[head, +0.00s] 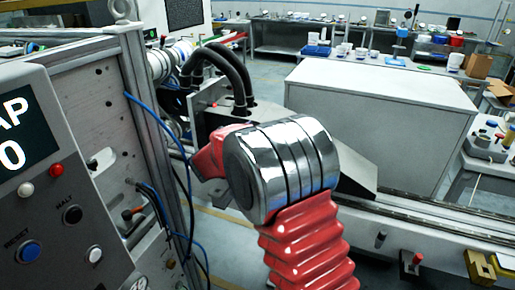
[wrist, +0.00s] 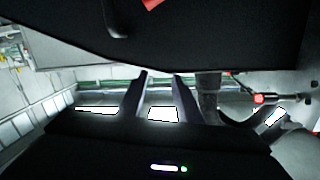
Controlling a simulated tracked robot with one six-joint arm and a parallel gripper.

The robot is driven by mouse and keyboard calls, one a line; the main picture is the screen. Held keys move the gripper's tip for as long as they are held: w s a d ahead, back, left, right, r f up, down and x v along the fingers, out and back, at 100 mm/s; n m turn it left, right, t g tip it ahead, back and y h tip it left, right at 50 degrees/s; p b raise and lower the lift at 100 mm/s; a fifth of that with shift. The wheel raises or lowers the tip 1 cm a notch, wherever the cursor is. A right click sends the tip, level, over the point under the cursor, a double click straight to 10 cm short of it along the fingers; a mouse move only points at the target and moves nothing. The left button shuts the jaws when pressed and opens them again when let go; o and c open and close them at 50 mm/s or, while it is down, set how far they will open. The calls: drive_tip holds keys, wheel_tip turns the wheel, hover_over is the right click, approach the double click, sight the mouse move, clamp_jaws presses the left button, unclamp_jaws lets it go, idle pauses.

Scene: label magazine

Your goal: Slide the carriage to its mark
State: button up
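In the head view, a grey block with black hoses (head: 228,112) stands behind my red arm and may be the carriage; I cannot tell for sure. A long rail (head: 440,208) runs to the right from behind my arm. I cannot make out the mark. My arm's red and chrome links hide the middle of the rail and my gripper in the head view. In the wrist view, my gripper (wrist: 159,75) has its two dark fingers apart with nothing visible between them. A large dark body (wrist: 170,38) fills the view just above the fingertips.
A control panel (head: 50,190) with buttons stands close at the left, with blue cables beside it. A large pale cabinet (head: 380,115) stands behind the rail. In the wrist view, a red-ended rod (wrist: 262,99) is right of the fingers.

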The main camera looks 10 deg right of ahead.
drive_tip(key=s+a+r+n+t+y, duration=0.3)
drive_tip(key=s+a+r+n+y, duration=0.15)
drive_tip(key=r+y, duration=0.4)
drive_tip(key=s+a+r+n+g+y, duration=0.2)
drive_tip(key=s+a+n+y, duration=0.2)
drive_tip(key=s, duration=0.5)
drive_tip(key=s+d+f+g, duration=0.2)
drive_tip(key=s+f, duration=0.2)
drive_tip(key=s, duration=0.6)
drive_tip(key=s+d+f+n+g, duration=0.1)
drive_tip(key=s+d+f+g, duration=0.1)
drive_tip(key=s, duration=0.9)
drive_tip(key=s+d+f+n+g+h, duration=0.1)
drive_tip(key=s+d+f+g, duration=0.2)
drive_tip(key=s, duration=0.8)
wheel_tip(320, 180, down, 3)
drive_tip(key=shift+s+r+g, duration=0.1)
drive_tip(key=shift+s+g, duration=0.15)
drive_tip(key=shift+g, duration=0.25)
drive_tip(key=shift+n, duration=0.25)
